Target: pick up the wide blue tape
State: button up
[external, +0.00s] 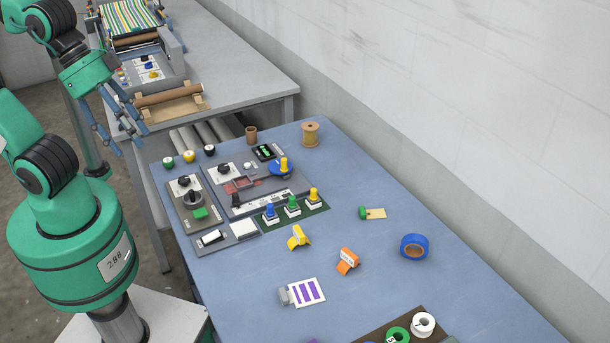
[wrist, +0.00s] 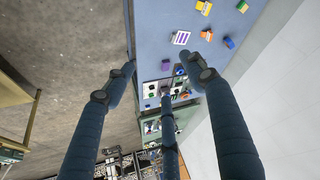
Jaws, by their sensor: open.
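The wide blue tape (external: 414,248) is a blue roll lying flat on the right side of the blue table, with open room around it. It also shows small near the top of the wrist view (wrist: 229,42). My gripper (external: 122,132) is at the upper left in the external view, raised and off the left side of the table, far from the tape. Its dark blue fingers are spread open with nothing between them, as the wrist view also shows (wrist: 163,82).
Near the tape are an orange clip (external: 347,261), a green piece with a tan tag (external: 372,213) and a purple-striped card (external: 306,292). A control panel (external: 240,190) fills the table's left part. A wooden spool (external: 310,134) stands at the back. A white wall runs along the right.

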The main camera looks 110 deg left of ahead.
jog(key=w+a+r+p, duration=0.1)
jog(key=w, duration=0.7)
jog(key=w+a+r, duration=0.2)
jog(key=w, duration=0.7)
jog(key=g+p, duration=0.1)
jog(key=p, duration=0.3)
send_over(412, 238)
jog(key=s, duration=0.4)
notch_tip(412, 238, down, 31)
jog(key=shift+f, duration=0.15)
jog(key=shift+f, duration=0.1)
jog(key=shift+x, duration=4.2)
jog(key=shift+f, duration=0.1)
jog(key=shift+x, duration=2.55)
